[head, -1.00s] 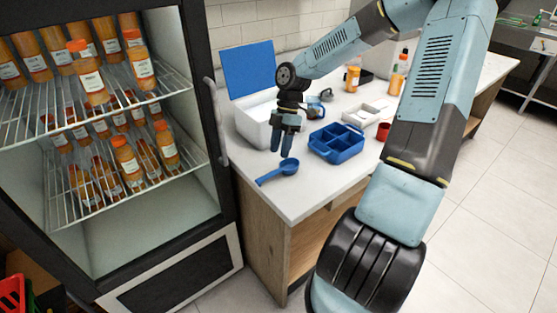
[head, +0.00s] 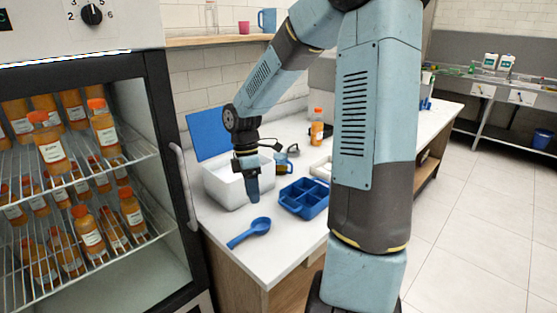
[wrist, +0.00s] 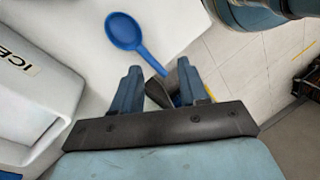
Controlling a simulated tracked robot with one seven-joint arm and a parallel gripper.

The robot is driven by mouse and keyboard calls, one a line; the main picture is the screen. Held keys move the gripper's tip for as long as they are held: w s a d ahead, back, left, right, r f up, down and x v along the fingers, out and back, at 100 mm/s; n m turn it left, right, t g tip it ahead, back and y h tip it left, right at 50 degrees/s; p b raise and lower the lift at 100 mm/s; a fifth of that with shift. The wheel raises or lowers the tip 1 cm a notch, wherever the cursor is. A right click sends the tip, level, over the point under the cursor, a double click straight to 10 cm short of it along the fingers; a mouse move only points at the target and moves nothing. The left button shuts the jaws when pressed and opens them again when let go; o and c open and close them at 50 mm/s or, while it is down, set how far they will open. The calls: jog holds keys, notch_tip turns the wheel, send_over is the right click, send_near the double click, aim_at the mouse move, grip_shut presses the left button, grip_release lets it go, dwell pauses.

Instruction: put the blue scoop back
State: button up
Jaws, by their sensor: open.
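The blue scoop (head: 259,226) lies on the white counter near its front left corner, bowl to the right and handle to the left. In the wrist view the scoop (wrist: 124,31) shows ahead of the fingers, its handle running toward the gap between them. My gripper (head: 253,198) points down above the counter, just behind the scoop, in front of the white box. In the wrist view my gripper (wrist: 160,76) is open with nothing held. The white box (head: 222,187) has a raised blue lid (head: 208,134); its side reads "ICE" in the wrist view (wrist: 25,70).
A blue divided caddy (head: 304,199) stands right of the scoop. A glass-door fridge (head: 165,100) with orange bottles is at the left. A blue-banded mug (head: 283,163) and an orange-capped bottle (head: 317,128) stand farther back. The counter's front edge is close to the scoop.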

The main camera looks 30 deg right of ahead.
jog(key=s+a+r+m+t, duration=0.1)
jog(key=s+r+m+t, duration=0.7)
jog(key=s+r+m, duration=0.8)
jog(key=s+r, duration=0.3)
jog(key=shift+r+t, duration=0.2)
jog(key=shift+t, duration=0.2)
jog(key=shift+a, duration=0.15)
dwell(0.5)
